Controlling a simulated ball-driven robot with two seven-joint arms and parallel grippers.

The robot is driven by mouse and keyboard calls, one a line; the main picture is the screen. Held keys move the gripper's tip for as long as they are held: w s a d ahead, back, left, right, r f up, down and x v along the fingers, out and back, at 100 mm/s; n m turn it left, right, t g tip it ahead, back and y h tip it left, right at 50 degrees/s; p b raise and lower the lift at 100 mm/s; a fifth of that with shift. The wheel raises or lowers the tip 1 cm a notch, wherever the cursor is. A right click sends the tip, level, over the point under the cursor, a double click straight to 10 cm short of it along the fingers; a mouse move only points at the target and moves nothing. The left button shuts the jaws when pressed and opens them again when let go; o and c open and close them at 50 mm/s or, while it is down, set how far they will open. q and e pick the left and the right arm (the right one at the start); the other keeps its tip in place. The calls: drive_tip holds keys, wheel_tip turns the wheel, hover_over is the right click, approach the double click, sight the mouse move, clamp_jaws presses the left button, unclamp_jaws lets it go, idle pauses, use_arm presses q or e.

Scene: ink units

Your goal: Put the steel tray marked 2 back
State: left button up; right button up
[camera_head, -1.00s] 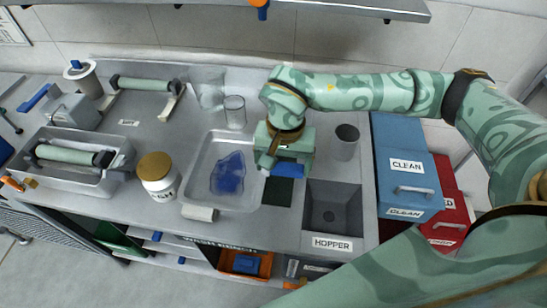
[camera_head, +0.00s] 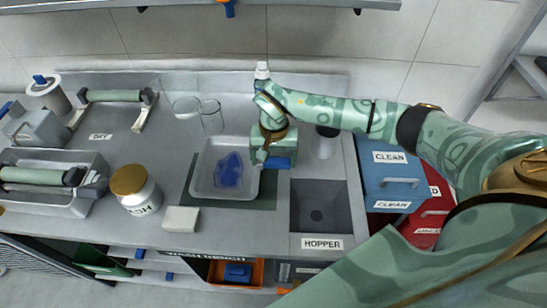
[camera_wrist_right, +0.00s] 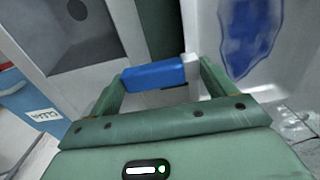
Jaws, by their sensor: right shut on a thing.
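A pale steel tray (camera_head: 199,177) with a blue ink patch (camera_head: 229,170) in it is over the dark green mat (camera_head: 240,203) at mid-bench. I can read no number on it. My right gripper (camera_head: 275,161) is at the tray's right edge, shut on its blue handle (camera_wrist_right: 153,75). In the right wrist view, the handle sits between the fingers, with the tray (camera_wrist_right: 205,45) to the right. I cannot tell whether the tray rests on the mat or hangs just above it. My left gripper is not in view.
A white block (camera_head: 180,220) and a gold-lidded jar (camera_head: 136,190) stand left of the tray. Glass beakers (camera_head: 211,117) and a dark-topped cup (camera_head: 326,143) are behind.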

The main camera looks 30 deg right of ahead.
drive_tip(key=o, duration=0.9)
drive_tip(key=shift+f, duration=0.15)
wheel_tip(320, 180, up, 12)
drive_tip(key=shift+r+p, duration=0.2)
drive_tip(key=shift+p, duration=0.75)
